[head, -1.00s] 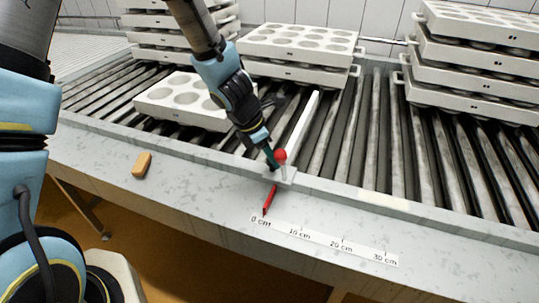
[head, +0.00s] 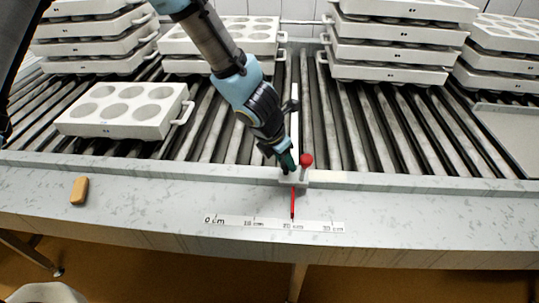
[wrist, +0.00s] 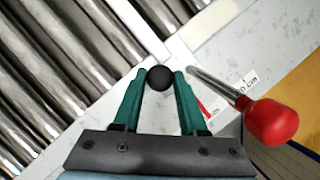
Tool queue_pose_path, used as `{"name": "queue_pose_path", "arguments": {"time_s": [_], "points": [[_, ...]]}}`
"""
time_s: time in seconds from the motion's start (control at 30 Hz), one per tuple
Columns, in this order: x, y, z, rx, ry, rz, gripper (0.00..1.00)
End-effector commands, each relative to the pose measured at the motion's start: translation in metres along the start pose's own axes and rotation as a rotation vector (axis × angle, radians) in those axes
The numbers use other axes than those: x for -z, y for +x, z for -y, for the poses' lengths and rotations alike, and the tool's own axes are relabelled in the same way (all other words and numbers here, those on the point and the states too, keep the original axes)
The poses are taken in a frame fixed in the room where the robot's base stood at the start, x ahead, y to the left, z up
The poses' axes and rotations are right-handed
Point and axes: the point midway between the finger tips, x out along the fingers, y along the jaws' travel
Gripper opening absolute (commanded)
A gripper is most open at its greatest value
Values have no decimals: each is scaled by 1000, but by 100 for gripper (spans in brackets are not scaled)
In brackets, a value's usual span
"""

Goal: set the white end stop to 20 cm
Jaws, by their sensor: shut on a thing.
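The white end stop (head: 295,115) is a long bar across the rollers, with a block on the front rail. Its red pointer (head: 292,204) reaches down to the printed scale (head: 272,224), at or very near the 20 cm mark. A lever with a red ball (head: 306,160) stands on the block; the red ball is large in the wrist view (wrist: 271,122). My gripper (head: 288,166) is at the block, left of the red ball. In the wrist view its green fingers are shut on a black ball knob (wrist: 160,78). The lever partly covers the scale lettering there.
A cheese mould (head: 125,110) lies on the rollers at left. Stacks of moulds stand at the back, one (head: 395,45) right of the bar. A tan block (head: 79,190) lies on the front ledge. The rollers just right of the bar are clear.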

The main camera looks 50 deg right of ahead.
Motion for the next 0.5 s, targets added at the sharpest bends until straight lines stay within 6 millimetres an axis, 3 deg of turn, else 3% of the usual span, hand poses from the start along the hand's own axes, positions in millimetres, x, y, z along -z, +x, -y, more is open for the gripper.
{"name": "queue_pose_path", "arguments": {"time_s": [0.37, 0.4, 0.5], "points": [[-2, 1, 3, 2, 0, 0, 0], [-2, 1, 3, 2, 1, 0, 43], [-2, 1, 3, 2, 1, 0, 54]]}}
